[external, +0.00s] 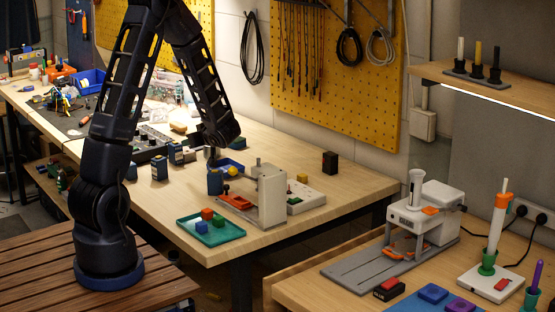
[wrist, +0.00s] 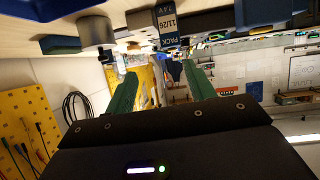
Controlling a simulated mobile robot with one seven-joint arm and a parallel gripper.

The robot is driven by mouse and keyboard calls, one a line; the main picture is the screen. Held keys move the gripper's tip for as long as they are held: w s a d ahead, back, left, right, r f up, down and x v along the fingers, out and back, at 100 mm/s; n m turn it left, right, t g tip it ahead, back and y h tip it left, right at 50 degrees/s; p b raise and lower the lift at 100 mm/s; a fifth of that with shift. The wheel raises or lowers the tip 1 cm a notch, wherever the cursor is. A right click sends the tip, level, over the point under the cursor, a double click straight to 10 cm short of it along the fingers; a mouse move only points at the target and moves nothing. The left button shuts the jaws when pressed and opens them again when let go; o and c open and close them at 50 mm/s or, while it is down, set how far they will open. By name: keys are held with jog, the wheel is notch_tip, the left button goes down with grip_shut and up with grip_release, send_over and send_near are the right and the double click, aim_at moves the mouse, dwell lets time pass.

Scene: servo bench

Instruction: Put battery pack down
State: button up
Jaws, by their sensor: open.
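A battery pack (wrist: 167,25) with a blue and white label reading PACK, 11/26 and 7.4V shows in the wrist view, beyond the gap between my green fingers. My gripper (wrist: 159,70) is open, with nothing between its fingertips. In the external view my gripper (external: 212,156) is low over the bench and partly hidden by my arm. A blue battery pack (external: 215,182) stands on the bench just below it. Other dark blue packs (external: 159,168) stand to the left. I cannot tell which of these the wrist view shows.
A green tray (external: 228,235) with red, blue and green blocks lies at the bench's front edge. A grey and white fixture (external: 271,195) stands to the right of my gripper. The bench's right part is mostly clear around a black box (external: 330,161).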

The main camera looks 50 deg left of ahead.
jog(key=w+d+r+m+t+h, duration=0.45)
jog(key=w+d+r+t, duration=0.25)
jog(key=d+r, duration=0.3)
jog(key=s+d+r+m+t+h, duration=0.1)
jog(key=s+d+r+m+h, duration=0.2)
jog(key=d, duration=0.4)
jog(key=s+d+r+m+t+h, duration=0.1)
jog(key=d+r+m+h, duration=0.3)
jog(key=d, duration=0.3)
jog(key=s+d+r+m+g+h, duration=0.1)
jog(key=s+d+r+m+h, duration=0.25)
jog(key=s+d, duration=0.55)
jog(key=s+a+m+g+y, duration=0.1)
jog(key=s+a+m+g, duration=0.1)
jog(key=s, duration=1.6)
jog(key=a+g, duration=0.1)
jog(key=g, duration=0.1)
jog(key=shift+s+r+m+g+y, duration=0.15)
jog(key=shift+s+m+g+y, duration=0.15)
jog(key=shift+s+y, duration=0.1)
